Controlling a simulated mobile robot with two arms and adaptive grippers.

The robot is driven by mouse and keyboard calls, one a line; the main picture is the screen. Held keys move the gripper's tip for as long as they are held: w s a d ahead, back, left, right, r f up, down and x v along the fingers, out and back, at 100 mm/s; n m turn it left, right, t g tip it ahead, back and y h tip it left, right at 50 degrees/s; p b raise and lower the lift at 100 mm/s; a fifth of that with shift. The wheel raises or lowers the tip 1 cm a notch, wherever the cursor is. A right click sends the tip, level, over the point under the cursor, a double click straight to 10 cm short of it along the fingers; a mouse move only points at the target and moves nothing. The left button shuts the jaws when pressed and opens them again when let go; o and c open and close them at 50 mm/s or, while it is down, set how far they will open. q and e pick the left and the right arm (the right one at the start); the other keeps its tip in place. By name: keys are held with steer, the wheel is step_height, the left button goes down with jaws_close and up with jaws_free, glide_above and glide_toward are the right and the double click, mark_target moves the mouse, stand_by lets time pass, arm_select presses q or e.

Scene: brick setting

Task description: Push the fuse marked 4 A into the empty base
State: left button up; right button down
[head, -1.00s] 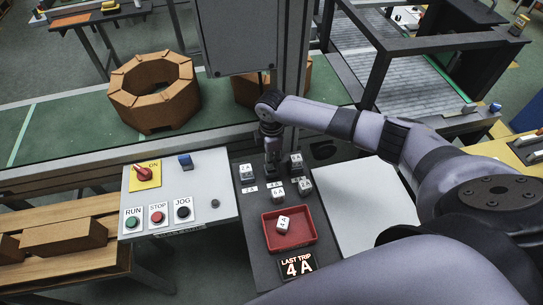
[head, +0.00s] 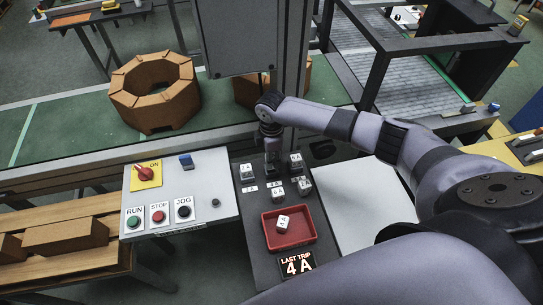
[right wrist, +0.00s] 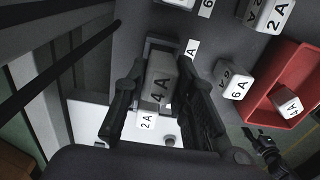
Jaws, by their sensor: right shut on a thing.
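My right gripper (head: 271,172) points down at the back of the dark fuse panel (head: 258,225). In the right wrist view its fingers (right wrist: 163,112) are shut on a grey fuse marked 4 A (right wrist: 160,82). A grey base (right wrist: 158,45) shows around the far end of this fuse. I cannot tell how deep the fuse sits in it. Another white fuse marked 4 A (head: 284,222) lies tilted in the red tray (head: 309,240).
Other fuses stand close by: one left (head: 247,173), one right (head: 296,161), and two in front (head: 277,189) (head: 305,187). A display (head: 298,265) reads LAST TRIP 4 A. A switch panel (head: 201,221) is on the left, a bare white board (head: 360,195) on the right.

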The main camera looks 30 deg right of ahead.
steer(key=shift+f, duration=0.25)
steer(key=shift+f+b, duration=1)
steer(key=shift+f, duration=0.5)
steer(key=c, duration=1.2)
jaws_free()
steer(key=shift+c, duration=0.2)
steer(key=shift+o, duration=0.3)
steer(key=o, duration=0.3)
steer(key=shift+o, duration=0.2)
step_height(320, 180, up, 6)
steer(key=p, duration=0.6)
steer(key=shift+r, duration=0.1)
